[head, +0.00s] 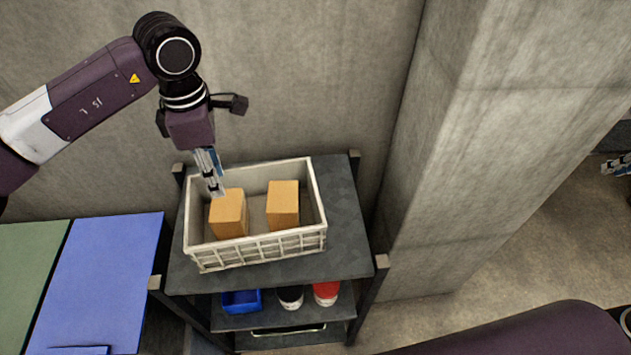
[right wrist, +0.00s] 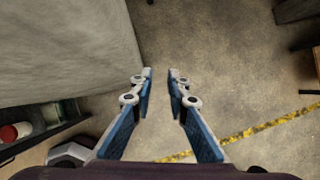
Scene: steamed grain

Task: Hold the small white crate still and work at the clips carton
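The small white crate (head: 255,250) stands on the top shelf of a dark rack in the head view. Two plain orange-tan cartons stand in it, a left carton (head: 228,215) and a right carton (head: 283,205). I cannot read a label on either, so I cannot tell which is the clips carton. My left gripper (head: 216,187) points down into the crate just behind the left carton's top; the view does not settle whether it touches or how far its fingers are apart. My right gripper (right wrist: 160,73) is open and empty over bare floor, far from the crate.
A blue bin (head: 241,301), a dark-bodied jar (head: 290,297) and a red-lidded jar (head: 326,292) are on the lower shelf. Blue (head: 105,270) and green (head: 30,270) surfaces lie left of the rack. A concrete pillar (head: 480,150) stands right of it.

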